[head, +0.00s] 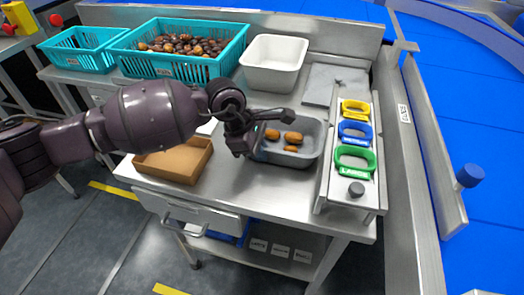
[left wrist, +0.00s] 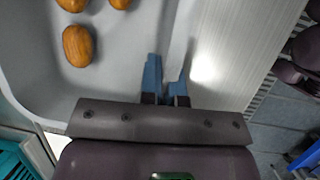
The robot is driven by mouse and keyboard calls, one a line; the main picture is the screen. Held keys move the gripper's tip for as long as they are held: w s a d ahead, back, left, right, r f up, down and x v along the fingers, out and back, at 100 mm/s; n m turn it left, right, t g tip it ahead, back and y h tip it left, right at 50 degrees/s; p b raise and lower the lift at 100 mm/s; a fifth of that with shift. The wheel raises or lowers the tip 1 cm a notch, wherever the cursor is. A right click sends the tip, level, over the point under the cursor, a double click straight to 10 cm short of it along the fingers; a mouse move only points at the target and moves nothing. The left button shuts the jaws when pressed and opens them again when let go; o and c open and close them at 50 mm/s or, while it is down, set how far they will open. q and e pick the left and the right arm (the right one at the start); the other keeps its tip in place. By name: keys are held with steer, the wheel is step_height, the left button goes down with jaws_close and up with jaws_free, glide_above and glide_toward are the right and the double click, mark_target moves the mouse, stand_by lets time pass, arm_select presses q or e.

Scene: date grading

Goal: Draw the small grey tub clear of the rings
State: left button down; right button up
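The small grey tub (head: 318,133) stands on the steel table, just left of the rack with the rings. Several brown dates (head: 292,137) lie in it. The rings are yellow (head: 355,106), blue (head: 341,130) and green (head: 341,156). My left gripper (head: 257,150) is at the tub's near left side. In the left wrist view its blue fingers (left wrist: 166,85) stand close together on either side of the tub's wall (left wrist: 172,40), one inside and one outside. They appear shut on it. My right gripper is in neither view.
A white tub (head: 273,64) and teal crates (head: 180,68) stand behind. A brown tray (head: 175,161) lies left of the grey tub. A grey plate (head: 333,84) lies behind the rings. The table front (head: 270,182) is bare. A blue conveyor (head: 480,130) runs at right.

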arm_select(q)
steer(key=shift+w+a, duration=0.1)
steer(key=shift+a, duration=0.4)
steer(key=c, duration=1.2)
jaws_free()
steer(key=shift+c, duration=0.2)
